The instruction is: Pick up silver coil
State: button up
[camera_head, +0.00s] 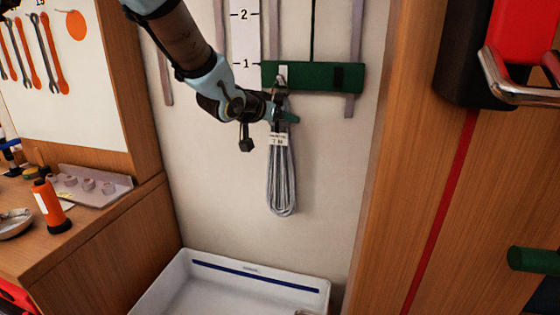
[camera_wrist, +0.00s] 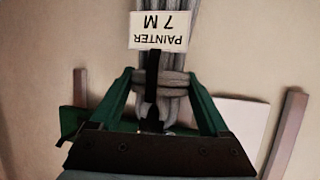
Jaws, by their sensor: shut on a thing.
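The silver coil (camera_head: 281,180) is a long grey looped line hanging upright against the pale wall, below a green rail (camera_head: 320,77). A white tag on it reads "PAINTER 7 M" in the wrist view. My gripper (camera_head: 283,116) is at the top of the coil. In the wrist view, its green fingers (camera_wrist: 158,90) stand either side of the wrapped neck of the coil (camera_wrist: 166,82) and are shut on it. A black strap runs down the middle of the neck. Whether the coil still hangs on the rail's hook cannot be told.
A white tray (camera_head: 318,287) with a blue stripe stands below the coil. A wooden bench (camera_head: 100,222) at the left holds an orange bottle (camera_head: 50,205) and a metal bowl. A wooden panel (camera_head: 420,150) with a red and black fixture is at the right.

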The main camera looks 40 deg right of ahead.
grip_shut()
jog(key=shift+r, duration=0.25)
